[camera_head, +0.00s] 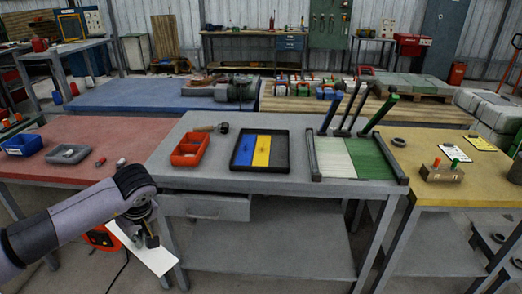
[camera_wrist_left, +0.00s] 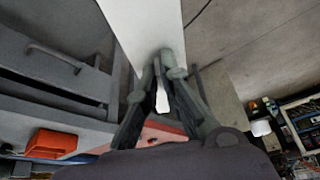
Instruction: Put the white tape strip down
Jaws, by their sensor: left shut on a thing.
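The white tape strip (camera_head: 156,262) is held by my left gripper (camera_head: 148,238) in front of the grey table, over the floor. The strip slants down to the right, away from the gripper. In the left wrist view the white strip (camera_wrist_left: 143,22) runs up from between the fingertips (camera_wrist_left: 164,65), which are shut on it. A short pale end of the strip shows between the fingers. My right gripper is not seen.
A red table (camera_head: 120,134) stands left, a yellow one (camera_head: 425,160) right.

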